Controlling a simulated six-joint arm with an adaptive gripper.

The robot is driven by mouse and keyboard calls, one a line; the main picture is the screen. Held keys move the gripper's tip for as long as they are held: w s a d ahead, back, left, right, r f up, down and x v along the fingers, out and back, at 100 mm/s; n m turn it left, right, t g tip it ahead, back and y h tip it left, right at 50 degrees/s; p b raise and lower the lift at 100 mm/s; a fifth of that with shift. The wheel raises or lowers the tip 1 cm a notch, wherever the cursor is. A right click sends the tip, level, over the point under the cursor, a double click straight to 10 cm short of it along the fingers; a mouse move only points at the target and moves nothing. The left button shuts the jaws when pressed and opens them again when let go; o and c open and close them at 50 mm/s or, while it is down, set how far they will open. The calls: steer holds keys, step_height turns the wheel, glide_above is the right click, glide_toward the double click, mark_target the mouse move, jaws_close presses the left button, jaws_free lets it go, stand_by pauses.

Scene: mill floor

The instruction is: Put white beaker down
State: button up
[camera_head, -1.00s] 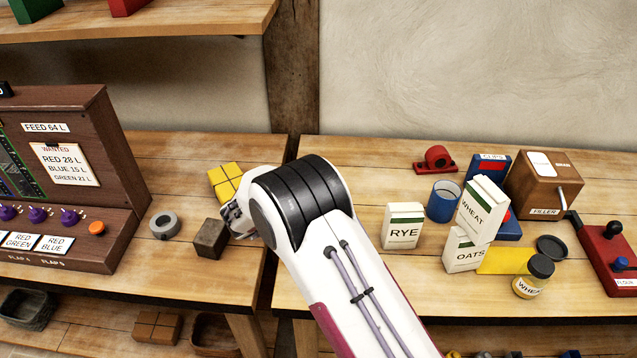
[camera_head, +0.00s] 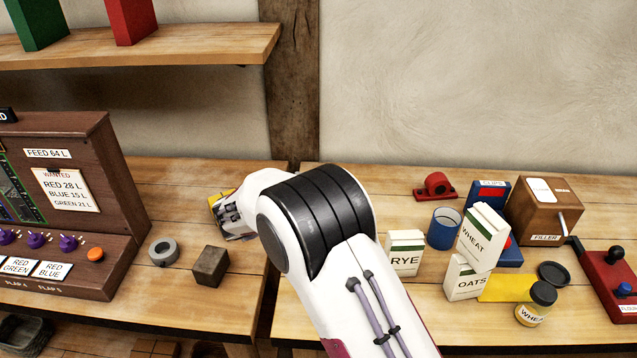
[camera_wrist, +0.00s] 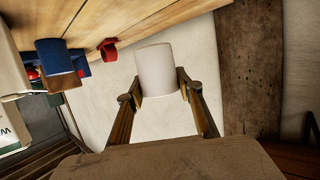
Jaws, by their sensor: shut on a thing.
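In the wrist view, the white beaker (camera_wrist: 154,66) is between the two fingers of my gripper (camera_wrist: 159,88), which is shut on it. Plain wall shows behind and below the beaker in that picture. In the head view, my gripper (camera_head: 228,213) is over the left bench (camera_head: 175,190), in front of a yellow block (camera_head: 220,197) that it mostly covers. The white beaker cannot be made out in the head view; my arm and gripper hide it.
A grey ring (camera_head: 163,251) and a dark cube (camera_head: 211,266) stand near the left bench's front. The brown control panel (camera_head: 90,150) is at left. The right bench holds a blue cup (camera_head: 444,229), a RYE box (camera_head: 404,254), stacked WHEAT (camera_head: 484,236) and OATS boxes (camera_head: 464,278).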

stand_by(0.3)
steer(key=w+d+m+h, duration=0.1)
steer(key=w+d, duration=0.6)
steer(key=d, duration=0.3)
steer(key=w+d+m+g+h, duration=0.1)
steer(key=w+d, duration=0.6)
steer(key=d, duration=0.4)
steer(key=shift+r+g, duration=0.15)
steer(key=shift+g, duration=0.15)
steer(key=shift+f, duration=3.1)
steer(key=shift+f, duration=1.9)
